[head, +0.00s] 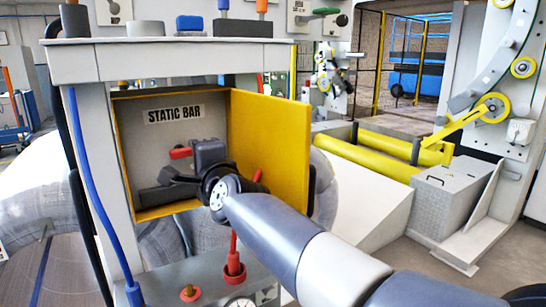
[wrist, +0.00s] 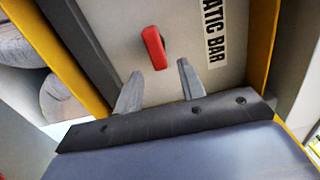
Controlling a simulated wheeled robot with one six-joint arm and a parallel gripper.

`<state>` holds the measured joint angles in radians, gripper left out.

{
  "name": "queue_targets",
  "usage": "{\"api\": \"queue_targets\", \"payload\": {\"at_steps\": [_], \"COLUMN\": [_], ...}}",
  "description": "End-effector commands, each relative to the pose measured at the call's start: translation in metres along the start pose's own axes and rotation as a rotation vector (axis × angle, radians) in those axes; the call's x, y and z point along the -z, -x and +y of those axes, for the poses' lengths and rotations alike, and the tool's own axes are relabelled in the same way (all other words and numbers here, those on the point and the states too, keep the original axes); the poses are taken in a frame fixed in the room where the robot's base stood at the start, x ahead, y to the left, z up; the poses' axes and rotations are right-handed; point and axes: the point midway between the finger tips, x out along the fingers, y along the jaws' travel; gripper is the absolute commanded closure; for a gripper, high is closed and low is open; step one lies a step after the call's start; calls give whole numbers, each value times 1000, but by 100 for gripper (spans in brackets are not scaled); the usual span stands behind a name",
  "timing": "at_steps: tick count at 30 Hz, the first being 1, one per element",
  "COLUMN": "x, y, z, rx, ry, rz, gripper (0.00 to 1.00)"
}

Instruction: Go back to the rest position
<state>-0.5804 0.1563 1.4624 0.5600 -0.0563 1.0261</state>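The static bar box (head: 141,122) is a grey cabinet with a yellow frame, and its yellow door (head: 270,135) stands open to the right. Inside, a red handle (head: 181,153) sits on the back panel below the "STATIC BAR" label (head: 174,114). My gripper is in the box opening, in front of the panel; my wrist partly hides its fingers in the head view. In the wrist view my gripper (wrist: 160,72) is open, its two grey fingers apart with nothing between them. The red handle (wrist: 153,48) shows just beyond the fingertips, not gripped.
The open door is close to the right of my wrist. A red plunger-like knob (head: 234,270) and a red button (head: 189,292) are on the panel below. A blue hose (head: 97,190) runs down the left post. Yellow rollers (head: 370,158) lie to the right.

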Motion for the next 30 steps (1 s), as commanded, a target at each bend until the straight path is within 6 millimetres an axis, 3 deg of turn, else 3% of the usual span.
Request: {"api": "queue_targets", "payload": {"at_steps": [6,21,30], "x": [0,-2,-4], "y": [-31,-29,-28], "z": [-1,-14,-15], "rx": [-1,-2,-1], "ry": [8,441,616], "rz": [0,0,0], "gripper": [62,62,62]}}
